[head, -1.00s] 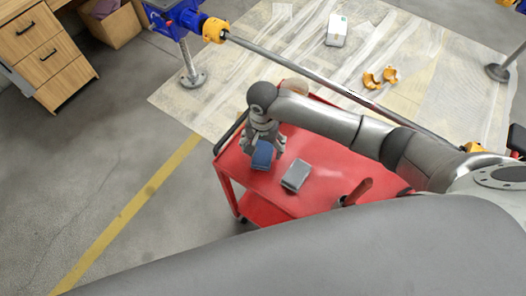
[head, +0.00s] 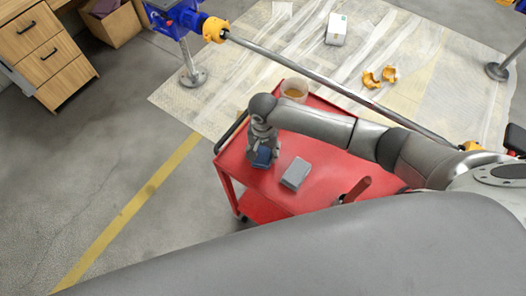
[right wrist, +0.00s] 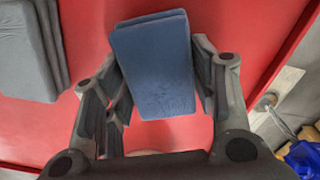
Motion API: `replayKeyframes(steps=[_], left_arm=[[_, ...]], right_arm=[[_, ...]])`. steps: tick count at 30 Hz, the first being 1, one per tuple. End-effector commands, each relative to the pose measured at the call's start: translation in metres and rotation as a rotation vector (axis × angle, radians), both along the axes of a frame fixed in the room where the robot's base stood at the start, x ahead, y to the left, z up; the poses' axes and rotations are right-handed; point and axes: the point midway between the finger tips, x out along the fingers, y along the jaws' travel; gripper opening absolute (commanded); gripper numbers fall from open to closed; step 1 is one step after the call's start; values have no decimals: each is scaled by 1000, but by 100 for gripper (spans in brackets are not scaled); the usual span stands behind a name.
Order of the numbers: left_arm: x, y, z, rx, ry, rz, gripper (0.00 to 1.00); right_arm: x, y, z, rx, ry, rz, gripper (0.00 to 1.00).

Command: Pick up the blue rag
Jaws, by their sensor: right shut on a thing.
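The blue rag (head: 263,158) is a folded block at the left end of the red cart's top in the head view. It also shows in the right wrist view (right wrist: 152,65). My right gripper (head: 262,152) reaches down over the rag and partly hides it. In the right wrist view its fingers (right wrist: 157,75) stand at the rag's two sides, shut on it. I cannot tell whether the rag is clear of the cart top. My left gripper is not in view.
A grey folded cloth (head: 296,172) lies right of the blue rag on the red cart (head: 325,185). A tan container (head: 295,91) is at the cart's far edge. A long metal bar (head: 330,82) runs behind. Floor left of the cart is clear.

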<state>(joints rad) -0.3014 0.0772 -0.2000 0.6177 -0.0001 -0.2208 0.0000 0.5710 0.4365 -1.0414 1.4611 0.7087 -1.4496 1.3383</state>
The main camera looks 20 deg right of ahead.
Motion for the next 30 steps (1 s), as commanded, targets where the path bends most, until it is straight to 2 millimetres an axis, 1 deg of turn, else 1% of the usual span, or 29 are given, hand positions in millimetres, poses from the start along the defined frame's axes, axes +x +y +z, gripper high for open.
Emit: replayKeyframes(steps=[4, 10, 14, 16, 20, 26, 27, 30], left_arm=[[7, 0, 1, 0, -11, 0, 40], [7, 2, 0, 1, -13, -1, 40], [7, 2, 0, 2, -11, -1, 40], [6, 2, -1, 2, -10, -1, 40], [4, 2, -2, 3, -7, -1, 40], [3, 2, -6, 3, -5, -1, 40], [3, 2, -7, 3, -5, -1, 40], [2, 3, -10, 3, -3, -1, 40]], right_arm=[[0, 0, 0, 0, 0, 0, 27], [1, 0, 6, 0, -1, 0, 27], [1, 1, 20, 2, -2, 0, 27], [1, 0, 33, 3, -4, 0, 27], [-16, 2, 49, 3, -1, 2, 27], [-48, 7, 87, 3, -1, 4, 27], [-55, 7, 93, 3, -1, 3, 27], [-77, 10, 101, 4, 0, 4, 27]])
